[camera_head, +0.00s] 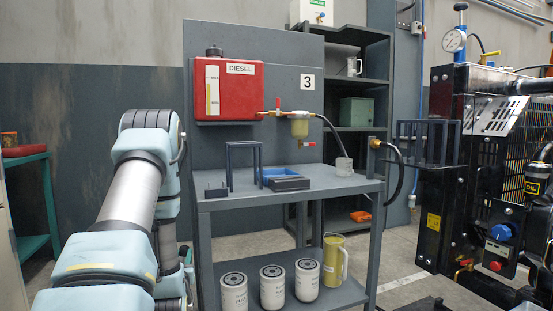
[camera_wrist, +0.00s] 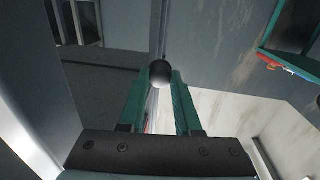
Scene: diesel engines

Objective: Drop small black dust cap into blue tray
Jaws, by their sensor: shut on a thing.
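A small dark rounded cap (camera_wrist: 160,72) sits between the fingertips of my gripper (camera_wrist: 161,83) in the wrist view. The green fingers are shut on it. In the head view my gripper and the cap cannot be made out; my arm fills the left side. The blue tray (camera_head: 277,172) lies on top of the grey workbench (camera_head: 335,186), in the middle. A dark block partly hides its front. The tray cannot be made out in the wrist view.
A dark frame (camera_head: 243,146) stands left of the tray, with a small dark stand (camera_head: 215,190) at the bench's left. A grey cup (camera_head: 344,167) is at the right. The red diesel tank (camera_head: 226,90) and a fuel filter (camera_head: 299,127) hang above. Filters stand on the lower shelf (camera_head: 334,295).

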